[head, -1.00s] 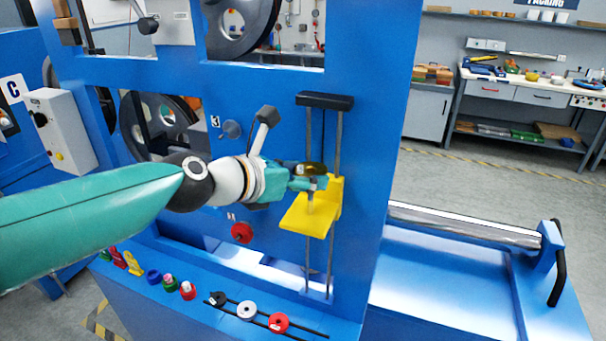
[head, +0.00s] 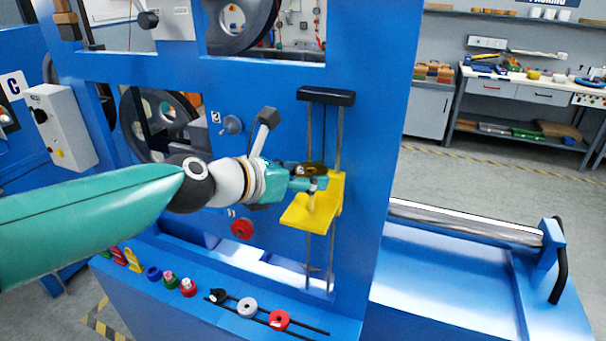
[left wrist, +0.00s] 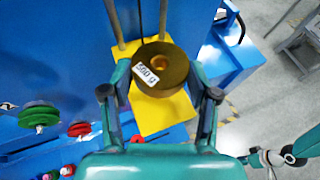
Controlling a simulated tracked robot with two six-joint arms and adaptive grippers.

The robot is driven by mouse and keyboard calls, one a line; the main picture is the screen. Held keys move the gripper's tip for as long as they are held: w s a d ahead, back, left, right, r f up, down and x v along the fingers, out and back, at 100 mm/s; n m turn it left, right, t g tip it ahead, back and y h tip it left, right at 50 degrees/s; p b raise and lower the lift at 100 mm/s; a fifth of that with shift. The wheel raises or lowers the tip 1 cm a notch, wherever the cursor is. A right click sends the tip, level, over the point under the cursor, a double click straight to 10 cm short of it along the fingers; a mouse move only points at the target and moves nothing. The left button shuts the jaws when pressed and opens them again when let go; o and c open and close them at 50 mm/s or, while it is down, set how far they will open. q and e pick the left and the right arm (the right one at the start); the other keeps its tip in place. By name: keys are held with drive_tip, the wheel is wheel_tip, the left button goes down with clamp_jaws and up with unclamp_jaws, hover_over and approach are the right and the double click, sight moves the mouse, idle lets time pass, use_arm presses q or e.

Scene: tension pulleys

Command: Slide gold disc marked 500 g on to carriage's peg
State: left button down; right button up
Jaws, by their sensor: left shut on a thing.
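The gold disc (left wrist: 160,68) shows its 500 g label and centre hole in the left wrist view. It also shows edge-on in the head view (head: 311,168). My left gripper (head: 308,178) is shut on it; its two fingers flank the disc in the left wrist view (left wrist: 160,95). The disc is over the yellow carriage (head: 309,216), which rides on two vertical rods. A short pale peg (head: 312,190) shows just below the disc. I cannot tell whether the peg's tip is inside the hole. My right gripper is not in view in the head view.
A black block (head: 325,96) caps the rods above the carriage. A red knob (head: 242,229) sticks out of the blue frame at lower left. White and red discs (head: 279,320) lie on dark rails on the ledge below. The blue panel stands close behind.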

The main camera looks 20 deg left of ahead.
sight(310, 208)
use_arm(q)
drive_tip(key=shift+f+b, duration=0.7)
drive_tip(key=shift+f, duration=0.2)
idle(0.4)
drive_tip(key=shift+f, duration=0.1)
drive_tip(key=shift+f+b, duration=1.2)
drive_tip(key=shift+f, duration=0.2)
drive_tip(key=shift+f, duration=0.15)
idle(0.6)
drive_tip(key=shift+f+b, duration=0.8)
drive_tip(key=shift+f, duration=0.05)
drive_tip(key=shift+d+f, duration=0.1)
drive_tip(key=shift+f, duration=0.15)
drive_tip(key=shift+c, duration=1.1)
unclamp_jaws()
